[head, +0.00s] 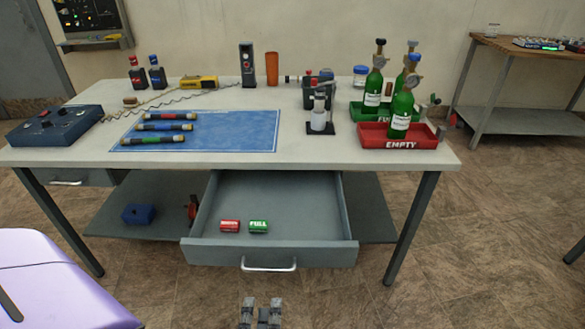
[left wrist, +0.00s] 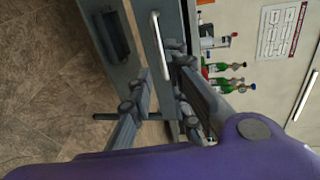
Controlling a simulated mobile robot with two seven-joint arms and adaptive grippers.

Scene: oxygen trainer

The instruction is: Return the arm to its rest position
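My left gripper (head: 262,313) shows at the bottom of the head view, in front of the open drawer and apart from it, over the floor. Its grey fingers are spread with nothing between them. In the left wrist view the picture is turned sideways, and the gripper (left wrist: 160,80) shows the two fingers apart, with the drawer handle (left wrist: 157,47) beyond them. The purple shell of my arm fills the bottom of that view. My right gripper is in neither view.
The drawer (head: 330,240) stands pulled out under the table (head: 285,93), holding a red tag (head: 230,226) and a green tag (head: 259,227). Green cylinders (head: 401,113) stand at the table's right, around a red tray (head: 378,141). The floor before the drawer is clear.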

